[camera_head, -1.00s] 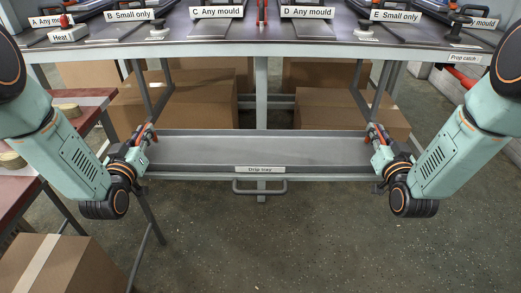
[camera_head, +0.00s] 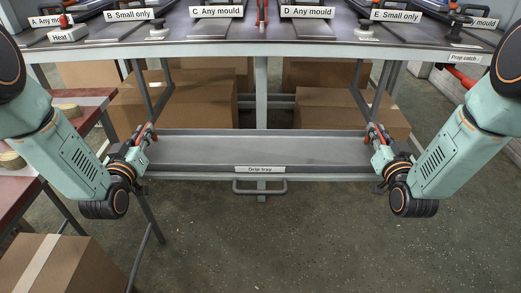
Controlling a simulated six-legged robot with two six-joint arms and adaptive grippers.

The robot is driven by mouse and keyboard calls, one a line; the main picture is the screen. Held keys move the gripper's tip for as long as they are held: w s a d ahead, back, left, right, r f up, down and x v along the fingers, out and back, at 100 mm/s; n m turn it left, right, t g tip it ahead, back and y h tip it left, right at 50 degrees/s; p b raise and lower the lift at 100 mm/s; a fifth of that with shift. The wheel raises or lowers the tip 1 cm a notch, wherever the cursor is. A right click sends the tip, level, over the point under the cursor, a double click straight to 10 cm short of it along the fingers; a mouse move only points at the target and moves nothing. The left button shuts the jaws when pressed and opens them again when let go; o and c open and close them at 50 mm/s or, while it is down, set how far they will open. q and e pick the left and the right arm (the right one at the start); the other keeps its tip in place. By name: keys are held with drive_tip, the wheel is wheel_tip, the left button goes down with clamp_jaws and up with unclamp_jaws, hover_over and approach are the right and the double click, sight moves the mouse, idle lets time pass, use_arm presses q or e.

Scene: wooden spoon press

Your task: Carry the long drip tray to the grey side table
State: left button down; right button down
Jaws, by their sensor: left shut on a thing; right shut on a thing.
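The long grey drip tray (camera_head: 260,150) hangs level below the front edge of the press bench, with a "Drip tray" label on its front wall. My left gripper (camera_head: 146,138) is shut on the tray's left end. My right gripper (camera_head: 374,138) is shut on its right end. The fingertips are small in view and partly hidden by the gripper bodies. A grey side table cannot be made out in this view.
The press bench (camera_head: 300,50) with labelled stations stands ahead. Cardboard boxes (camera_head: 200,105) lie beneath it. A red-topped table (camera_head: 20,180) is at the left, with a cardboard box (camera_head: 65,270) in front. The floor (camera_head: 300,245) at centre and right is clear.

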use_arm(q)
drive_tip(key=shift+r, duration=0.2)
use_arm(e)
drive_tip(key=shift+r, duration=0.2)
